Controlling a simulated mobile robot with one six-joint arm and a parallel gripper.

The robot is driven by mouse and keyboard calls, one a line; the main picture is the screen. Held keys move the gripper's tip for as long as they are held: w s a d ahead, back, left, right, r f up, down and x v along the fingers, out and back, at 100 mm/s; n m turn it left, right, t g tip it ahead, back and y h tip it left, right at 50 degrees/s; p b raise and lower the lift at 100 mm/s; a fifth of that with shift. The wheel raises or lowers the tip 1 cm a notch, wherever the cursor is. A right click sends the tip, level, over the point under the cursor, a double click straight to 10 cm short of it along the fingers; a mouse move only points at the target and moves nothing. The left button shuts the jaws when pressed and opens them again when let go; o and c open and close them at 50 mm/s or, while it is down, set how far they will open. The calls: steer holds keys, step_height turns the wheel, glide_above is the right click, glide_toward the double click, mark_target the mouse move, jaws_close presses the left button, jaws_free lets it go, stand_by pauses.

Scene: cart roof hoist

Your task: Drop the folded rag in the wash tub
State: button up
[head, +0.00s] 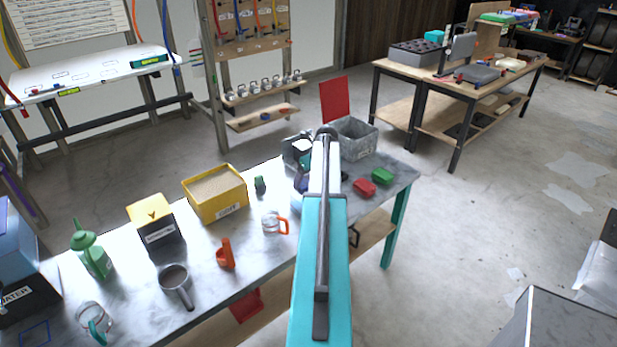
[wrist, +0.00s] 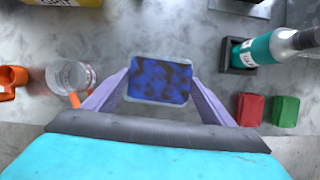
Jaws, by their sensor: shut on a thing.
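The folded rag (wrist: 160,80) is a blue, dark-mottled rectangle with a pale edge. In the wrist view it sits between the purple fingers of my gripper (wrist: 161,88), which is shut on it. In the head view my arm hides most of the gripper and rag. A grey metal tub (head: 358,140), which looks like the wash tub, stands at the far right end of the bench, beyond my gripper. I cannot see its bottom. The rag is apart from it.
A red block (head: 364,188) and a green block (head: 383,176) lie right of my arm. A teal bottle (wrist: 262,50) sits in a dark holder. A clear orange-handled mug (head: 273,223) and yellow bin (head: 215,192) stand left. A red panel (head: 334,98) rises behind the tub.

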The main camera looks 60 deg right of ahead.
steer(key=shift+f, duration=0.8)
steer(key=o, duration=1.1)
steer(key=shift+r+b, duration=0.15)
steer(key=shift+b, duration=0.15)
steer(key=b+v, duration=0.4)
steer(key=v, duration=0.9)
steer(key=shift+a+r, duration=0.15)
steer(key=shift+r, duration=0.1)
steer(key=shift+s, duration=0.25)
